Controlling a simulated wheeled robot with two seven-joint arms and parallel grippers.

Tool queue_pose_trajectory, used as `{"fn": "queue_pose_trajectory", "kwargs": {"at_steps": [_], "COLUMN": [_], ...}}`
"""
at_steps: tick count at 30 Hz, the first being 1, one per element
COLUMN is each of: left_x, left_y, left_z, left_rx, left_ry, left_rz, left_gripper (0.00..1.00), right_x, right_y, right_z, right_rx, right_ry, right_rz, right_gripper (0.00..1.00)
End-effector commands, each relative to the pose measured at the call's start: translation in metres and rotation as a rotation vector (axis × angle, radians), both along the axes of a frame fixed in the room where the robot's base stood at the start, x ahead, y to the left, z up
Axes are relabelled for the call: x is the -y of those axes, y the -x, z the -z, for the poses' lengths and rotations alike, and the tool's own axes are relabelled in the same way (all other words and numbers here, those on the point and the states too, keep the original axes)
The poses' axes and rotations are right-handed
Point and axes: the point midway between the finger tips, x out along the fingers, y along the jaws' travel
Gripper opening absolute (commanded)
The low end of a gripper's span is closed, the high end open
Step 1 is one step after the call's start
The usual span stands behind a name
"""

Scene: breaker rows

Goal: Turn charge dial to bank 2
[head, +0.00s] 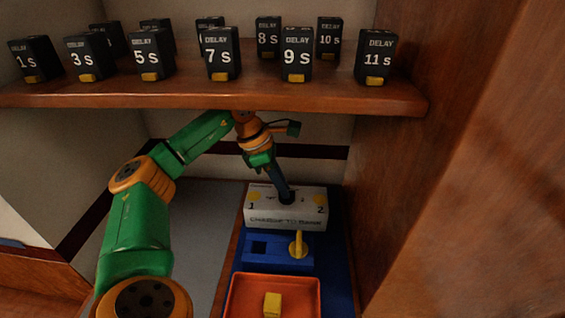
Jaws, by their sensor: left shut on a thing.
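The charge dial box (288,220) is a pale block with "CHARGE TO BANK" on its front, a "1" at its left and a "2" at its right, each by a yellow patch. My left gripper (286,199) reaches down from above onto the middle of the box top. It is shut on the dial there. The dial is mostly hidden by the gripper, so I cannot tell which number it points to. My right gripper is not in view.
A blue panel (258,265) with a dark square opening and a yellow lever (298,245) lies in front of the box. Nearer is an orange tray (235,301) with a yellow block (272,304). A wooden shelf (200,97) bearing black delay blocks overhangs my arm. A wooden wall stands right.

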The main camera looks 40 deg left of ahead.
Motion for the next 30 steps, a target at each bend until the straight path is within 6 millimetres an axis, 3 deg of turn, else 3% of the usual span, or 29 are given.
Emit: {"fn": "queue_pose_trajectory", "kwargs": {"at_steps": [22,23,26,30], "left_x": [-0.0007,-0.0006,-0.0007,-0.0006], "left_y": [-0.0008,-0.0008,-0.0008,-0.0008], "left_z": [-0.0001,0.0000,-0.0001,0.0000], "left_rx": [0.001,0.001,0.001,0.001], "left_ry": [-0.001,-0.001,-0.001,-0.001], "left_rz": [0.077,0.077,0.077,0.076], "left_gripper": [0.00,0.20,0.45,0.45], "right_x": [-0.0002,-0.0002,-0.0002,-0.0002], "right_y": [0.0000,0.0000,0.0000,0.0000], "right_z": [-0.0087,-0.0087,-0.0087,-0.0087], "right_rx": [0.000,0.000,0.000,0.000], "right_ry": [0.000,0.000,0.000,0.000], "right_rz": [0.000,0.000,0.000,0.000], "right_gripper": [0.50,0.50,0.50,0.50]}}
